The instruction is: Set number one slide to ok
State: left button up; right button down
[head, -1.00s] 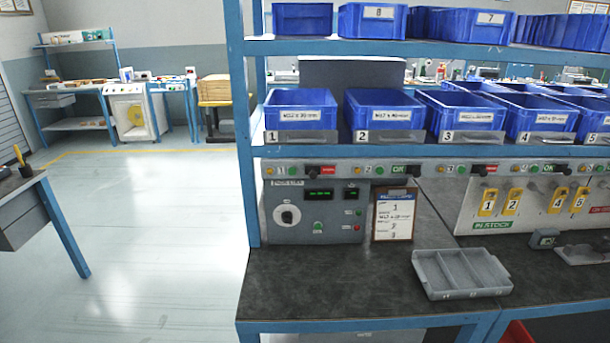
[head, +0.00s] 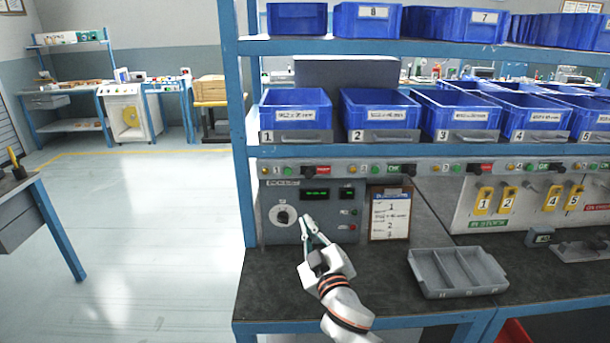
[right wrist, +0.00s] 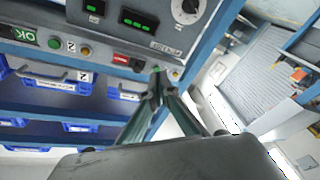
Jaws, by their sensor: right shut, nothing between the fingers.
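The number one slide (head: 309,169) is on the grey strip under the lower shelf, above the control box. Its dark knob sits at the left and a red label shows to its right; the wording is too small to read surely. In the right wrist view the slide (right wrist: 128,62) appears upside down with its red label showing. My right gripper (head: 306,220) is shut and empty, in front of the control box, below the slide and apart from it. In the right wrist view its fingertips (right wrist: 157,72) meet near the strip. My left gripper is not in view.
The control box (head: 315,235) with dial and green displays stands under the strip. The number two slide (head: 402,168) shows green OK. A grey divided tray (head: 457,272) lies on the bench. Blue bins (head: 297,108) line the shelf above.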

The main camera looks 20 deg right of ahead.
jog(key=t+h, duration=0.1)
jog(key=t, duration=0.1)
send_near(306, 174)
jog(key=s+a+r, duration=0.1)
jog(key=a+r, duration=0.2)
jog(key=r, duration=0.2)
jog(key=shift+s+f, duration=0.15)
jog(key=a+x, duration=0.1)
jog(key=x, duration=0.9)
jog(key=d+f, duration=0.3)
jog(key=shift+s+d+f, duration=0.1)
jog(key=shift+s+f, duration=0.15)
jog(key=shift+f, duration=0.1)
jog(key=d, duration=0.2)
jog(key=s+d+p, duration=0.1)
jog(key=d, duration=0.1)
jog(key=shift+s+d, duration=0.2)
jog(key=shift+d, duration=0.2)
